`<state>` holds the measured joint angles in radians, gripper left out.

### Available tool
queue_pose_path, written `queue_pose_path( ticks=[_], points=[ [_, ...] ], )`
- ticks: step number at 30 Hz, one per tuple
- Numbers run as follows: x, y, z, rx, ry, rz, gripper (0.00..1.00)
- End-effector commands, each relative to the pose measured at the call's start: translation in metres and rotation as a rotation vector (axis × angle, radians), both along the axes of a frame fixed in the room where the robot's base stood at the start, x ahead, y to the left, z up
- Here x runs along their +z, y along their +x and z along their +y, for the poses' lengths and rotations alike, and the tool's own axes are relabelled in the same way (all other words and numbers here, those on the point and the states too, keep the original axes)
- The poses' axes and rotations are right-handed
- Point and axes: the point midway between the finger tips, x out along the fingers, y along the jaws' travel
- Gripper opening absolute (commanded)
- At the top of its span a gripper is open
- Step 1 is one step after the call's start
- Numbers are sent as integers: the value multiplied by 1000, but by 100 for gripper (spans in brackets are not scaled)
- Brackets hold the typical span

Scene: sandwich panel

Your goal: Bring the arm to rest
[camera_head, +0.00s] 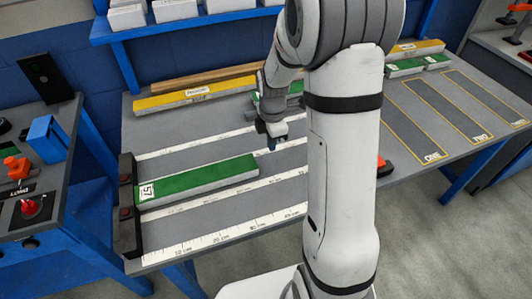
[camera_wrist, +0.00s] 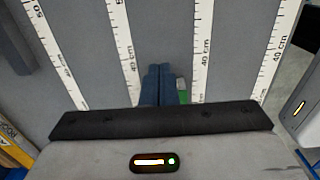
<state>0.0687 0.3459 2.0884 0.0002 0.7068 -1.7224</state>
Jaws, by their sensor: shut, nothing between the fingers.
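My arm rises through the middle of the head view and reaches over the grey workbench (camera_head: 222,148). My gripper (camera_head: 272,144) is small there, above the bench's ruled lanes. In the wrist view my gripper (camera_wrist: 157,84) shows as two dark blue fingers side by side, shut with nothing between them. Ruled white strips marked in cm lie below. A bit of green (camera_wrist: 182,92) shows just right of the fingers. A green-topped panel (camera_head: 200,180) labelled 57 lies in a lane to the left of my gripper, apart from it.
A yellow bar (camera_head: 195,95) lies along the back. Green pieces (camera_head: 405,67) lie at the back right, near yellow-outlined areas marked ONE and TWO. An orange item (camera_head: 383,164) is partly hidden by my arm. A side bench with a red control (camera_head: 30,207) stands at left.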

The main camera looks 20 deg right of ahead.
Motion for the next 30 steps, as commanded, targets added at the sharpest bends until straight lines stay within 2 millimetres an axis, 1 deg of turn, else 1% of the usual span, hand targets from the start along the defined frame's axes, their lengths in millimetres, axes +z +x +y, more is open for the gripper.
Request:
queue_pose_path(
  ticks=[1,6,10,16,18,20,23,24,27,30],
  points=[
    [12,1,0,1,-1,-5,0],
    [37,1,1,2,0,-2,0],
    [46,0,2,4,0,-1,0],
    [48,0,2,3,0,0,0],
    [54,-5,4,-37,0,-7,0],
    [64,-13,5,-105,0,-18,0],
    [85,-34,9,-288,4,-47,0],
    [94,-44,11,-379,9,-61,0],
    [114,-74,16,-621,26,-91,0],
    [130,-103,19,-863,51,-120,0]
  ],
)
